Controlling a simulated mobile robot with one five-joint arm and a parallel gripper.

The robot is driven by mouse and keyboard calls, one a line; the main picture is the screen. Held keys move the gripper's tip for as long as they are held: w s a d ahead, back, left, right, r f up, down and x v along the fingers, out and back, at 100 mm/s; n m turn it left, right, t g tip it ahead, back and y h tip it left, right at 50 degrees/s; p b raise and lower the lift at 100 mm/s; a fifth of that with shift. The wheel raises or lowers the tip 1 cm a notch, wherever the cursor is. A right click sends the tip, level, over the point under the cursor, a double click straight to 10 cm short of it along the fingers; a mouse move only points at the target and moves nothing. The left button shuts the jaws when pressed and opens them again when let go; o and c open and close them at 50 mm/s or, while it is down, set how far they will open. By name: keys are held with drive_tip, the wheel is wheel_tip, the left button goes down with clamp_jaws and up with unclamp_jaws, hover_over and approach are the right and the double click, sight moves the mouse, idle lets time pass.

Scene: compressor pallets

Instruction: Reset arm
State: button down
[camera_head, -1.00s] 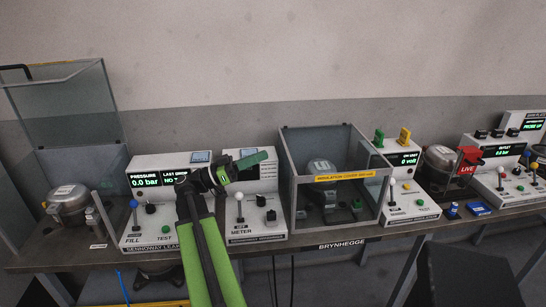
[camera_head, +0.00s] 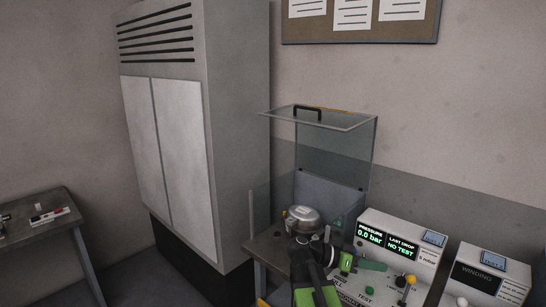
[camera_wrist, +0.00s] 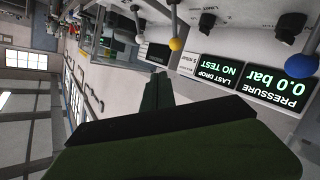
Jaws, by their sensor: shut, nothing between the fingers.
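My gripper (camera_head: 370,265) is at the lower right of the head view, at the end of my green and black arm. It is in front of the pressure test unit (camera_head: 398,240) in this view and holds nothing. In the wrist view its green fingers (camera_wrist: 158,95) are together, pointing toward the white panel. The panel shows upside down there, with its pressure display (camera_wrist: 285,87) reading 0.0 bar. I cannot tell the exact gap between gripper and panel.
A tall grey cabinet (camera_head: 235,120) stands left of the bench. A clear enclosure with its lid (camera_head: 325,118) raised holds a metal compressor (camera_head: 302,218). A winding unit (camera_head: 487,272) is at right. A yellow-balled lever (camera_head: 410,280) rises near my gripper. Another table (camera_head: 35,215) is far left.

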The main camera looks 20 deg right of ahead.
drive_tip(key=w+a+f+n+t+y, duration=0.2)
drive_tip(key=a+f+n+y, duration=0.2)
drive_tip(key=a, duration=0.7)
drive_tip(key=w+a+f+n+t+y, duration=0.2)
drive_tip(key=a+f+n+y, duration=0.3)
drive_tip(key=a, duration=0.7)
drive_tip(key=w+a+f+n+t+y+p, duration=0.1)
drive_tip(key=a+f+n+y, duration=0.4)
drive_tip(key=a, duration=0.6)
wheel_tip(320, 180, down, 3)
drive_tip(key=w+n+t, duration=0.1)
drive_tip(key=n, duration=0.1)
drive_tip(key=shift+w+a+r+n, duration=0.2)
drive_tip(key=shift+w+a+n, duration=0.1)
drive_tip(key=shift+a, duration=0.1)
